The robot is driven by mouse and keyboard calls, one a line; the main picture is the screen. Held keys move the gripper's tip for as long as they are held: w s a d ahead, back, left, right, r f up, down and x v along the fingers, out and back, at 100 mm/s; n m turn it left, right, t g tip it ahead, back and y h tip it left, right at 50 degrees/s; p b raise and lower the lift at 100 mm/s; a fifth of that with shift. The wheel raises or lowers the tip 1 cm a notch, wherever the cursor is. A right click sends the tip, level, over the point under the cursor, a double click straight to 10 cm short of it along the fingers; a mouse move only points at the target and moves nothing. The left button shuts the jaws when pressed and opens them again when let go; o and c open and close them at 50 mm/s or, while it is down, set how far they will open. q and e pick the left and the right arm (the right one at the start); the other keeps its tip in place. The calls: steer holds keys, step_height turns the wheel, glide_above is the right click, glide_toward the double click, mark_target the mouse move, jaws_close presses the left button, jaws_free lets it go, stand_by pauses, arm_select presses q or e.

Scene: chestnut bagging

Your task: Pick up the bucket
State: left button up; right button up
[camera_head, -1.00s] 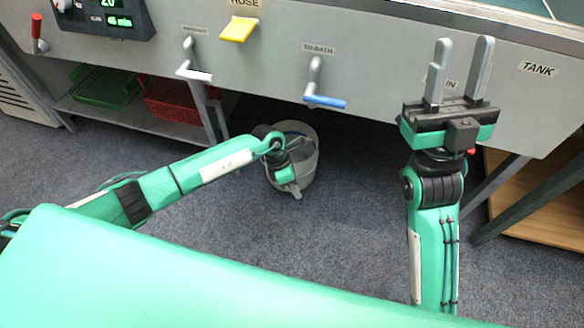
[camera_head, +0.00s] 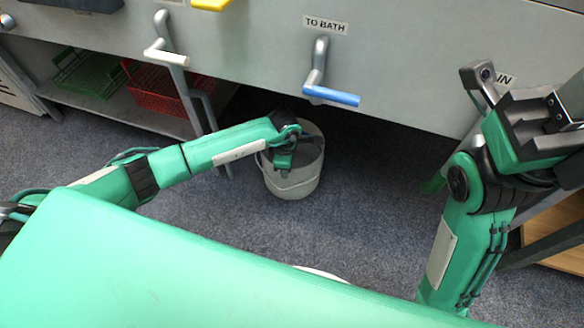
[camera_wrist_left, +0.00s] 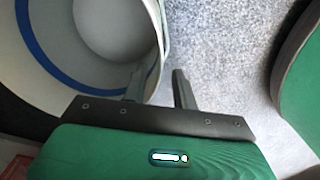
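The grey-white bucket (camera_head: 292,180) stands on the carpet under the front panel in the head view. The left wrist view shows its pale inside and a blue band (camera_wrist_left: 38,45). My left gripper (camera_head: 284,158) is at the bucket's rim. In the left wrist view, my left gripper (camera_wrist_left: 157,74) has its fingers apart, one on the bucket's inner side and one outside, with the wall edge between them. I cannot see it clamped. My right gripper (camera_head: 522,92) is raised at the right, fingers apart and empty.
The grey panel above carries a blue-handled lever (camera_head: 332,95) and a white-handled lever (camera_head: 166,56). A green crate (camera_head: 92,72) and a red crate (camera_head: 155,90) sit on a low shelf at left. Carpet right of the bucket is clear.

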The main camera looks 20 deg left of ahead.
arm_select(q)
step_height(320, 180, down, 6)
steer(key=b, duration=0.3)
steer(key=shift+w+d+r+b, duration=0.1)
steer(key=shift+w+r+b, duration=0.05)
steer(key=shift+b, duration=0.25)
jaws_close()
stand_by(1.2)
